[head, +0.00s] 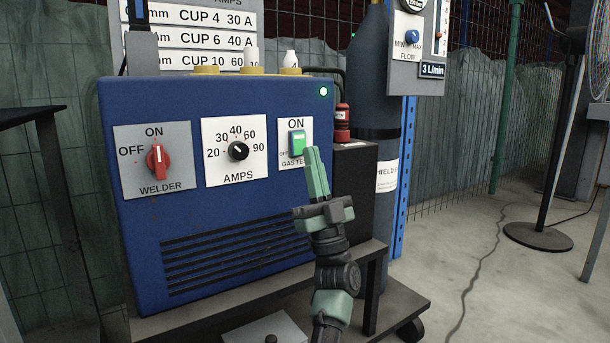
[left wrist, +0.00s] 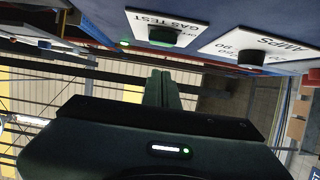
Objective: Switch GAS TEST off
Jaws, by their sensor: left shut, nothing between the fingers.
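The GAS TEST switch (head: 297,142) is a green rocker on a white plate at the right of the blue welder's front. ON is printed above it and a partly covered OFF to its left. I cannot tell its position for sure. In the left wrist view, the switch (left wrist: 163,36) shows upside down and dark green. My left gripper (head: 312,152) is shut and empty, its fingertips just right of and below the switch, covering part of the GAS TEST label. In the left wrist view, a gap shows between its fingertips (left wrist: 161,75) and the switch. My right gripper is out of view.
The red WELDER knob (head: 157,161) and black AMPS knob (head: 238,151) are to the left. A green lamp (head: 323,91) glows above the switch. A red fitting (head: 342,122) and a dark gas cylinder (head: 377,90) stand right of the welder.

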